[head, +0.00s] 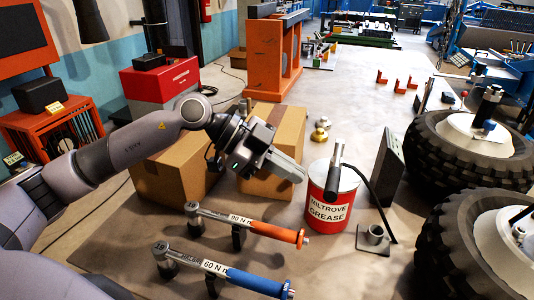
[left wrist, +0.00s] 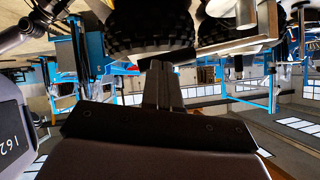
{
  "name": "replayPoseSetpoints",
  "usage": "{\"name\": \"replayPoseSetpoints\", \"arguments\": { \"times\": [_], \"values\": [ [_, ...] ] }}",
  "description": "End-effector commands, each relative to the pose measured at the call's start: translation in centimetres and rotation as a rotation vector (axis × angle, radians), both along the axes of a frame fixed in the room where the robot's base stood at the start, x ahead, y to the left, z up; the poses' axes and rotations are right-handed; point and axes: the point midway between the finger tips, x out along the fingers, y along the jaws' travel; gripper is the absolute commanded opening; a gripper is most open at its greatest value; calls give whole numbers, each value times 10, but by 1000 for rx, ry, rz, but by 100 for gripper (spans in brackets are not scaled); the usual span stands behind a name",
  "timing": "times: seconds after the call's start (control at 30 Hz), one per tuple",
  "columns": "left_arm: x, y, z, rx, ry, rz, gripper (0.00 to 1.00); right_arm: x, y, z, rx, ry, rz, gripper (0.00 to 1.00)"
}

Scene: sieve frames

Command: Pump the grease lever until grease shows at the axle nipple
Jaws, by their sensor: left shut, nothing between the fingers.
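A red and white grease drum (head: 331,205) stands on the floor right of centre in the head view, labelled "MILTROVE GREASE". Two wheels with hubs stand at the right, an upper one (head: 478,140) and a lower one (head: 480,245). I cannot make out grease at a nipple. My right gripper is not in view.
An orange-handled torque wrench (head: 262,228) and a blue-handled one (head: 235,275) lie on stands in front. Cardboard boxes (head: 172,180) are behind my left arm. A grey cup on a plate (head: 375,235) and a dark upright panel (head: 389,165) stand right of the drum.

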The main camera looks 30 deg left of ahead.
Motion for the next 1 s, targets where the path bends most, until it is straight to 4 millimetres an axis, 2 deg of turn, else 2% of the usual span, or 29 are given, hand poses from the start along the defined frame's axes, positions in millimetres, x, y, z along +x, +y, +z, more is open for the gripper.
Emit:
{"name": "replayPoseSetpoints", "arguments": {
  "times": [0.1, 0.33, 1.0],
  "values": [
    [-6, 19, 12, 2, -4, 3, 0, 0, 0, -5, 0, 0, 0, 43],
    [-13, 38, 27, -1, -4, 1, 0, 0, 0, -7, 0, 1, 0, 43],
    [-13, 40, 29, -2, -3, 0, 0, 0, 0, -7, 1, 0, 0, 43]
  ]
}}
